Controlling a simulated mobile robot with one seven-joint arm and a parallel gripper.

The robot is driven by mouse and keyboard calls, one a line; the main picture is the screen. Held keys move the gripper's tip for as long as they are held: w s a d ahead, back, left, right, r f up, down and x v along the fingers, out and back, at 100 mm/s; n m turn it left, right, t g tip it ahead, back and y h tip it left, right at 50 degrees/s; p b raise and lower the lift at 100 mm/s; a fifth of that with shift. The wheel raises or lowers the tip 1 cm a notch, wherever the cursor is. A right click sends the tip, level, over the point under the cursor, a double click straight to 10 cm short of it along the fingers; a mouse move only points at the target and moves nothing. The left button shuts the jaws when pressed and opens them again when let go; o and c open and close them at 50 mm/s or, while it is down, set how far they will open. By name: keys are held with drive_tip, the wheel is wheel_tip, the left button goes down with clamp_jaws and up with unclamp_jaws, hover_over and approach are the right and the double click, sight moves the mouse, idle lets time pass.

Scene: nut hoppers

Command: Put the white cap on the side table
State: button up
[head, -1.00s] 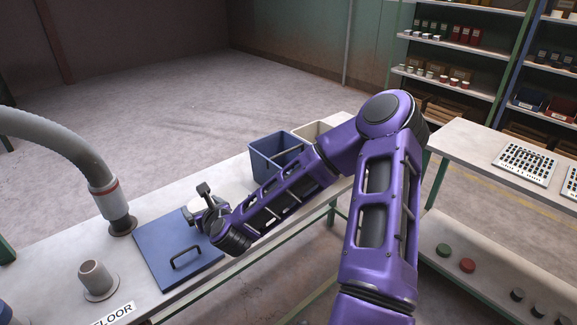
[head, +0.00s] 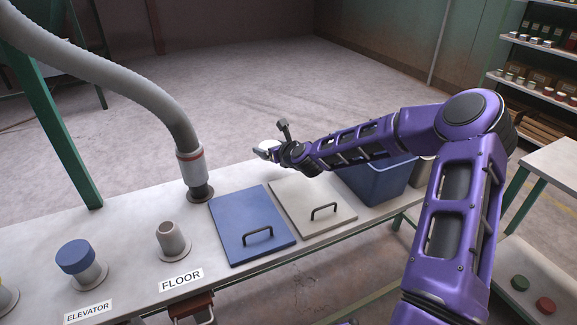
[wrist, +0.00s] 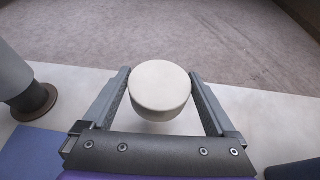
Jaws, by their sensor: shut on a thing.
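The white cap (wrist: 160,90) is a short round disc, held between the two fingers of my gripper (wrist: 160,76) in the wrist view. In the head view my gripper (head: 270,150) is at the far edge of the bench, around the far-left corner of the white lid, with a bit of the cap (head: 265,145) showing at its tip. How high it is above the bench is hard to tell. A pale table (head: 563,165), likely the side table, is cut off at the right edge of the head view, far from my gripper.
The bench (head: 120,225) carries a blue lid (head: 240,215), a white lid (head: 330,195), a blue bin (head: 385,180), a hose (head: 188,165) left of my gripper, a bare stub (head: 172,240) and a blue-capped stub (head: 75,257). Shelves (head: 545,50) stand at the back right.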

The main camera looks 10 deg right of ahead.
sight(272, 173)
drive_tip(key=shift+f+b, duration=0.5)
drive_tip(key=shift+f, duration=3.05)
drive_tip(key=shift+f, duration=0.15)
drive_tip(key=o, duration=1)
drive_tip(key=shift+s+r, duration=0.2)
drive_tip(key=shift+r, duration=0.1)
drive_tip(key=p+v, duration=0.1)
drive_tip(key=v, duration=1)
drive_tip(key=shift+s+d+p, duration=0.1)
drive_tip(key=shift+s+p, duration=0.2)
drive_tip(key=shift+p, duration=0.1)
